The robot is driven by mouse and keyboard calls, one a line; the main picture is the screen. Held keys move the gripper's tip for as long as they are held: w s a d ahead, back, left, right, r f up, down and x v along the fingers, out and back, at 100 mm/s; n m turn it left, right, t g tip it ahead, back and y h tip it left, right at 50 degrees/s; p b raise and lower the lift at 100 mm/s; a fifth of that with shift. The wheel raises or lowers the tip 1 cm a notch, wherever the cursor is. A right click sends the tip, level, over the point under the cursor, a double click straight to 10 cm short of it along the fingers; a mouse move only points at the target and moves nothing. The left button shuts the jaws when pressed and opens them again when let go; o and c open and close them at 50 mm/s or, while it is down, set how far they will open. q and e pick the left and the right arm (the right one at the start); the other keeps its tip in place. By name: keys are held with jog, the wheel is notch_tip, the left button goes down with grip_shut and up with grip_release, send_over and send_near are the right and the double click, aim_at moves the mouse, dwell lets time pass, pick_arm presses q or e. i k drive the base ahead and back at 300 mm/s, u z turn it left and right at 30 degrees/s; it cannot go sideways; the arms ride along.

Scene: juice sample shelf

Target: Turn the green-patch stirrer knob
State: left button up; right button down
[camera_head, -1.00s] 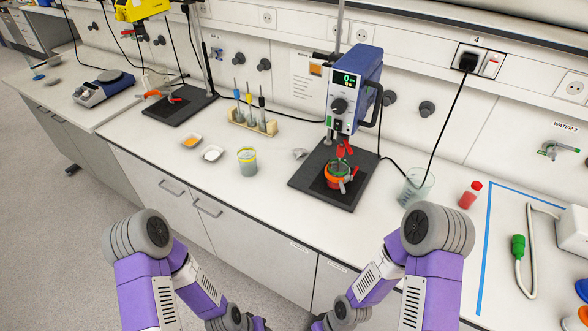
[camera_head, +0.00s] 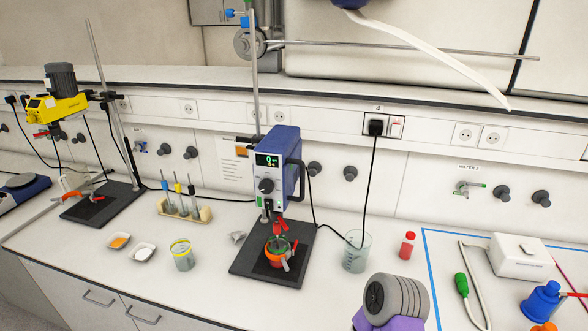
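The blue overhead stirrer (camera_head: 283,158) is clamped on a stand at the middle of the bench. Its round dark knob (camera_head: 266,185) faces me, below a lit display (camera_head: 268,160) with green digits. Neither gripper is in view. Only part of my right arm shows at the bottom right, in front of the bench.
A yellow stirrer (camera_head: 55,108) stands at the left. A beaker (camera_head: 356,252) and red-capped bottle (camera_head: 407,245) are right of the blue stirrer; a yellow-rimmed jar (camera_head: 183,255) and rack (camera_head: 185,209) are left. A black cable hangs from the socket. The bench front is partly clear.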

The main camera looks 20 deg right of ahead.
aim_at(266, 186)
jog(key=z, duration=0.1)
jog(key=k, duration=1)
jog(key=u, duration=1.1)
jog(key=i, duration=0.9)
jog(key=z, duration=0.7)
jog(key=i, duration=0.7)
jog(key=z, duration=0.75)
